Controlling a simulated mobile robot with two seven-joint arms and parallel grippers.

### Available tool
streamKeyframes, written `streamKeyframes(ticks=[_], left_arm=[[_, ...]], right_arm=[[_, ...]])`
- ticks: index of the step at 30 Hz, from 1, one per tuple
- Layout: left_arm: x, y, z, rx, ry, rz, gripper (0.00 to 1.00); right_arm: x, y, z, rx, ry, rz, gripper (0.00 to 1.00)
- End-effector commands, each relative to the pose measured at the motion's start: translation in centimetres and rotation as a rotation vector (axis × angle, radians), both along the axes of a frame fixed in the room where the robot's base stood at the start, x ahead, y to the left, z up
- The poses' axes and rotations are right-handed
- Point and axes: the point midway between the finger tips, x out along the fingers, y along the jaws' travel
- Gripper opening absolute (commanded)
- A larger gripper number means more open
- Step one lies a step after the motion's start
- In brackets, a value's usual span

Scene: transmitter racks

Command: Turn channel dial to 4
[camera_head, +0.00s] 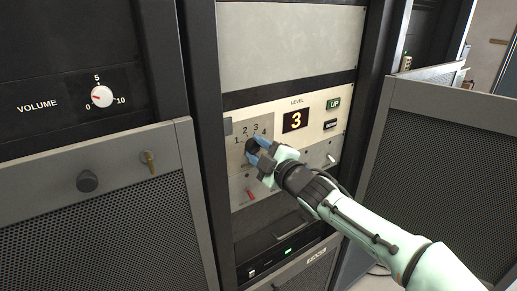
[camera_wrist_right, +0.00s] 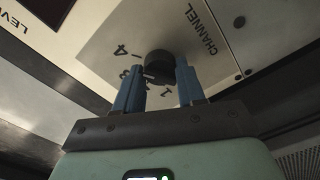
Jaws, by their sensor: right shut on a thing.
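The channel dial (camera_head: 251,146) is a dark round knob on a grey plate marked 1 to 4, on the centre rack. It also shows in the wrist view (camera_wrist_right: 159,63), with the word CHANNEL beside it. My right gripper (camera_head: 262,157) has its blue fingers on either side of the knob and is shut on it; the fingers also show in the wrist view (camera_wrist_right: 158,80). The fingers partly cover the dial and some numerals. I cannot tell for certain which number the dial points to. My left gripper is not in view.
Above right of the dial, a level display (camera_head: 295,121) reads 3, beside a green UP button (camera_head: 333,103) and a dark button (camera_head: 331,125). A red-tipped switch (camera_head: 251,194) sits below. A white volume knob (camera_head: 102,96) is on the left rack. Mesh panels (camera_head: 447,150) flank the centre rack.

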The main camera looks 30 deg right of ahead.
Motion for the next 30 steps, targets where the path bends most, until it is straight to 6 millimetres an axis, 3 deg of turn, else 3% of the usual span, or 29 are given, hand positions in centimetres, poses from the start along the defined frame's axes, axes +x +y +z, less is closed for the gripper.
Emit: streamKeyframes(ticks=[17, 18, 19, 30], left_arm=[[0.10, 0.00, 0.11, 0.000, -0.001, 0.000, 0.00], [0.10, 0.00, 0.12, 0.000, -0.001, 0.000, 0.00], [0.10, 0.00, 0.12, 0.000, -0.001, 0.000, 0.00], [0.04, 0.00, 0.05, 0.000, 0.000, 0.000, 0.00]], right_arm=[[-0.01, -0.01, 0.05, 0.030, 0.001, 0.000, 0.09], [-0.01, -0.01, 0.05, 0.030, 0.001, 0.000, 0.52], [-0.01, -0.01, 0.05, 0.030, 0.001, 0.000, 0.62], [-0.35, -0.05, 0.06, 0.028, 0.001, -0.001, 0.64]])
